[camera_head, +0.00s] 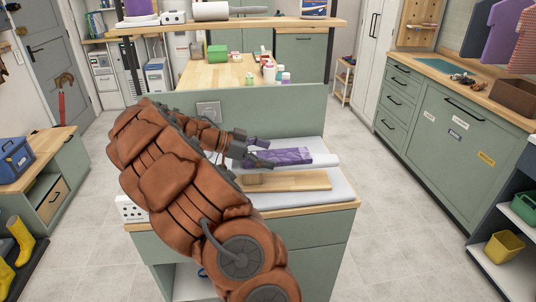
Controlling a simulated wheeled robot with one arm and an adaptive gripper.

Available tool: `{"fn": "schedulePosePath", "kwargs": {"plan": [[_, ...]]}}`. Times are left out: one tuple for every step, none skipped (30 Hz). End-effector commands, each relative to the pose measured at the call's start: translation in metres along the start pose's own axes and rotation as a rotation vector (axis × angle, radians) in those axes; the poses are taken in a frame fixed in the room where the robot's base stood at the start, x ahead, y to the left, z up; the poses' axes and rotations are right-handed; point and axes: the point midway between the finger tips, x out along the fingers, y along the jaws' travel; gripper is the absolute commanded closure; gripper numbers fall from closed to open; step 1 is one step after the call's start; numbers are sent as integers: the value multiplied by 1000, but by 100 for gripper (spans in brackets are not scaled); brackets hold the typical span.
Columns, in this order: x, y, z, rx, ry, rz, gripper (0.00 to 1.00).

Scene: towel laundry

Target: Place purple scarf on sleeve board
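The purple scarf (287,157) is a folded, patterned cloth lying on or just over a narrow pale padded board (325,162), which looks like the sleeve board. The scarf runs lengthwise along it, and its left end is close to my fingers. My gripper (263,153) is at the scarf's left end, with its dark fingers apart. No cloth can be clearly made out between them. My brown padded arm covers the left part of the worktop and part of the board.
A light wooden board (290,181) lies in front of the scarf on the white-topped green cabinet (330,198). A green upright panel (290,112) stands behind. A wooden shelf (235,25) spans above. The right part of the worktop is clear.

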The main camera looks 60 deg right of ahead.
Motion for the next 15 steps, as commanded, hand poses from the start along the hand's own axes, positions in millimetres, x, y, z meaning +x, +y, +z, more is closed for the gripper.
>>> {"fn": "schedulePosePath", "kwargs": {"plan": [[0,0,0,0,0,0,3],[0,0,0,0,0,0,3],[0,0,0,0,0,0,3],[0,0,0,0,0,0,3],[0,0,0,0,0,0,3],[0,0,0,0,0,0,3],[0,0,0,0,0,0,3],[0,0,0,0,0,0,3],[0,0,-1,0,0,0,3],[0,0,-1,0,0,0,3],[-1,0,-2,0,0,0,3],[-1,0,-4,0,0,0,3],[-3,0,-2,0,0,-1,3],[-6,-1,0,1,-1,-3,3],[-11,-2,1,2,-1,-5,3]]}}
